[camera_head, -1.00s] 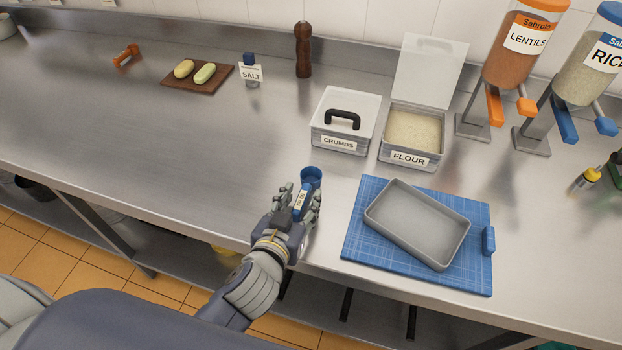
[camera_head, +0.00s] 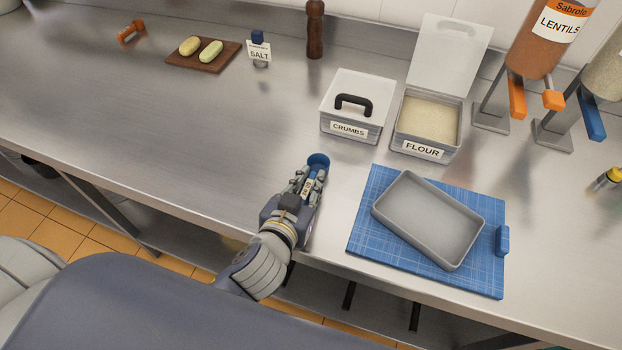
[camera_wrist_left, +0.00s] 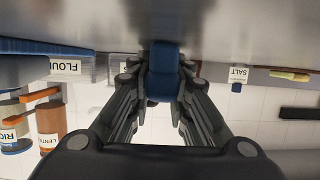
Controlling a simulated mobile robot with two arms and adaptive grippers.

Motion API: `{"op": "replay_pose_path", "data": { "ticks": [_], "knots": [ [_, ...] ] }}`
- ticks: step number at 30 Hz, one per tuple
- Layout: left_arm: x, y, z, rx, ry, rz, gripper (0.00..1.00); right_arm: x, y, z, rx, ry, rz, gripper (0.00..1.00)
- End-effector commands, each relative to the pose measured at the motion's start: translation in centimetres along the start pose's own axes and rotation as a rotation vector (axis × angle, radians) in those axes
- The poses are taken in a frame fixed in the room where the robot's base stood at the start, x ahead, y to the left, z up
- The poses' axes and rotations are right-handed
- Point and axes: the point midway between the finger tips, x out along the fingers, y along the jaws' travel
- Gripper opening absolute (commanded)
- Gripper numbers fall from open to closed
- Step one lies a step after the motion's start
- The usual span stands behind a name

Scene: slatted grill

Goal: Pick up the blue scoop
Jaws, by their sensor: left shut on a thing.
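The blue scoop (camera_head: 318,159) is at the front of the steel counter, left of the blue mat. Its round bowl points away from me and shows past my fingers. My left gripper (camera_head: 312,180) is shut on its handle, which the fingers mostly hide. In the left wrist view the blue scoop (camera_wrist_left: 164,65) sits between the two fingers of the left gripper (camera_wrist_left: 160,85), close to the counter surface. I cannot tell whether it touches the counter. My right gripper is not in view.
A grey tray (camera_head: 428,254) lies on the blue mat (camera_head: 363,250) to the right. The lidded crumbs box (camera_head: 345,125) and open flour box (camera_head: 424,151) stand behind. Lentils (camera_head: 535,45) and rice dispensers (camera_head: 602,75) stand back right. The counter left of the scoop is clear.

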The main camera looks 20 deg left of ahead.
Motion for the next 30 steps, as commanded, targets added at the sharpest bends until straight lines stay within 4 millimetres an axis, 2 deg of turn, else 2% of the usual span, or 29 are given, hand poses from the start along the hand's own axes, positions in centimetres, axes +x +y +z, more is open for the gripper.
{"op": "replay_pose_path", "data": {
  "ticks": [5, 10, 12, 18, 22, 30],
  "knots": [
    [-0.3, 0.0, -1.2, -0.004, 0.004, 0.000, 0.00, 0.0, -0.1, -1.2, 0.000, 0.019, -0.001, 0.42],
    [-1.2, 0.0, -3.6, -0.005, 0.007, 0.000, 0.00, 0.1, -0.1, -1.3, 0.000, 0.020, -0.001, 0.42],
    [-2.3, -0.9, -2.6, -0.001, -0.003, -0.001, 0.00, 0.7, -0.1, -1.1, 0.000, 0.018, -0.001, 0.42],
    [-5.8, -3.3, -2.0, 0.002, -0.003, 0.000, 0.00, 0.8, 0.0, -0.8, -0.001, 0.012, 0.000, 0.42],
    [-7.8, -4.7, -2.1, 0.002, -0.008, -0.002, 0.00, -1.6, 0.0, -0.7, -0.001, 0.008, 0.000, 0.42],
    [-11.4, -7.4, -0.9, -0.001, -0.004, -0.003, 0.00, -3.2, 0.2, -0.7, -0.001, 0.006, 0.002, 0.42]
  ]
}}
